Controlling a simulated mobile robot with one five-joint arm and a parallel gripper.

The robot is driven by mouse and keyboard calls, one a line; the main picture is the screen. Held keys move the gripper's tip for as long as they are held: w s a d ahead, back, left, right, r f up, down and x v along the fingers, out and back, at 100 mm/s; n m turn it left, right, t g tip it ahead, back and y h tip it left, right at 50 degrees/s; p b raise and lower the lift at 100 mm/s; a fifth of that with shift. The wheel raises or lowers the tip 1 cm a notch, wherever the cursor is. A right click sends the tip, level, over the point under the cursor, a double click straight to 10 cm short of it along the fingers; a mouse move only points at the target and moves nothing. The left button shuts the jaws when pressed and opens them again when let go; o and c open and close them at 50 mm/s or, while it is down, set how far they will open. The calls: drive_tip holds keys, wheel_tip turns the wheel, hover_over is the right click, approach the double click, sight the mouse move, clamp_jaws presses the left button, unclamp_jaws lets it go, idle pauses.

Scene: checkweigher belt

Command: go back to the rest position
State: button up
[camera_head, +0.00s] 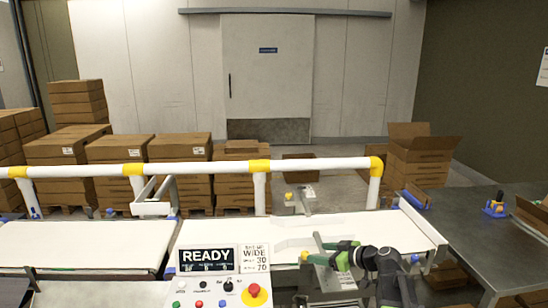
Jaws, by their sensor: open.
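My gripper (320,250) is at the lower right of the middle, low over the white belt section (285,230) behind the control panel. My black arm comes up from the bottom edge and reaches left, with green and black parts at the gripper. The jaws are open, and I make out nothing held between them. The fingertips are small, and I cannot tell whether they touch the belt.
A control panel (180,292) with a READY display (207,260) and a red button (254,291) stands in front. A white and yellow rail (205,169) runs behind the belts. A grey table (465,235) is at right. Stacked cartons (180,148) stand behind.

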drive_tip(key=s+a+f+g+h, duration=0.2)
drive_tip(key=s+a+f+g, duration=0.3)
drive_tip(key=s+a+f, duration=0.35)
drive_tip(key=s+d+f+m+g+h, duration=0.4)
drive_tip(key=s+d+m+h, duration=0.3)
drive_tip(key=s+d+m, duration=0.2)
drive_tip(key=shift+s+f, duration=0.75)
drive_tip(key=shift+s, duration=0.25)
drive_tip(key=shift+d, duration=0.15)
idle(0.4)
